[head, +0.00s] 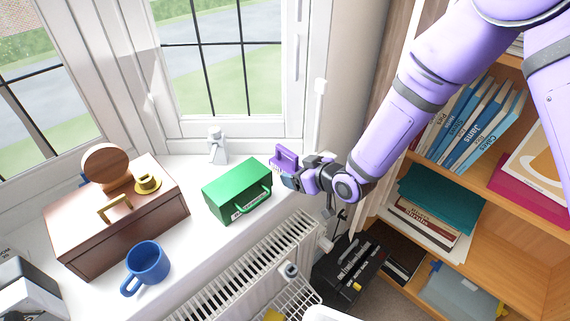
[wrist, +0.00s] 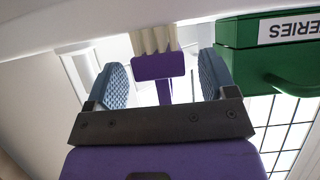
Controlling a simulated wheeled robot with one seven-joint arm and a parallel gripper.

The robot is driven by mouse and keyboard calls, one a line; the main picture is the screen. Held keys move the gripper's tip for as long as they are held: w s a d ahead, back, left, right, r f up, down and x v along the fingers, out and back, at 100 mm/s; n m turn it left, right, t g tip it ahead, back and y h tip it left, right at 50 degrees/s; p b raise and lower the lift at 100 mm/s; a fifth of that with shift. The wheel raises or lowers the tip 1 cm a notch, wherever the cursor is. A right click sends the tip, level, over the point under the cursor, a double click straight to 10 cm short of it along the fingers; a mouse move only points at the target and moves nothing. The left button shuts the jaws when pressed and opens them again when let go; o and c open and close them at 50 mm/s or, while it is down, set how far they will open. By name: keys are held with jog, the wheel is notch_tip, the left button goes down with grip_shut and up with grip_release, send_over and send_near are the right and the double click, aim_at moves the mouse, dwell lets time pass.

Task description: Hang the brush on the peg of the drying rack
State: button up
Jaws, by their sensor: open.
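The brush (head: 285,158) is purple and sits on the sill beside the green box. In the wrist view its purple body (wrist: 158,67) has cream bristles along one edge and a narrow handle. My gripper (head: 284,175) is at the brush in the head view. In the wrist view my gripper (wrist: 163,75) is open, with one blue pad on each side of the brush and visible gaps between. A white wire rack (head: 292,302), perhaps the drying rack, is at the bottom by the radiator. I cannot make out its peg clearly.
The green box (head: 228,196) stands close left of my gripper and shows in the wrist view (wrist: 268,62). A brown case (head: 130,235), a blue mug (head: 148,262) and a small white figure (head: 216,146) share the sill. A bookshelf (head: 490,235) stands right.

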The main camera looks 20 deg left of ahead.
aim_at(294, 154)
jog(key=c, duration=1.2)
jog(key=shift+r, duration=3)
